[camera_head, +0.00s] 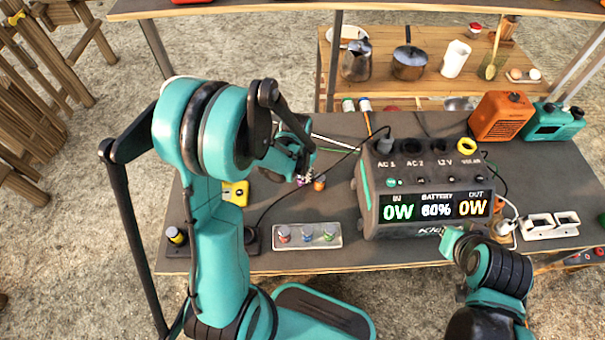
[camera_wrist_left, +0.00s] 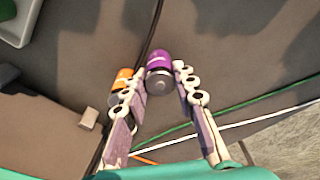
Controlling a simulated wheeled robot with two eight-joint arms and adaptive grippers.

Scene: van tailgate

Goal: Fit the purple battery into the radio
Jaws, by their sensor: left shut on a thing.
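The purple battery (camera_wrist_left: 159,59) is between the fingertips of my left gripper (camera_wrist_left: 172,88), which is shut on it. Its grey end faces the wrist camera. In the head view my left gripper (camera_head: 303,177) is over the middle of the bench, left of the power station, with the battery mostly hidden. An orange battery (camera_wrist_left: 123,78) is just beside the left finger; it also shows in the head view (camera_head: 319,184). I cannot tell for certain which device is the radio; an orange box (camera_head: 500,117) and a teal box (camera_head: 553,122) stand at the back right. My right gripper (camera_head: 455,241) is in front of the power station, its jaws unclear.
The power station (camera_head: 422,187) stands right of my left gripper. A pale tray (camera_head: 307,236) with several small batteries lies at the front. A yellow device (camera_head: 235,193) is partly behind my left arm. White sockets (camera_head: 549,226) lie at right. Cables cross the bench.

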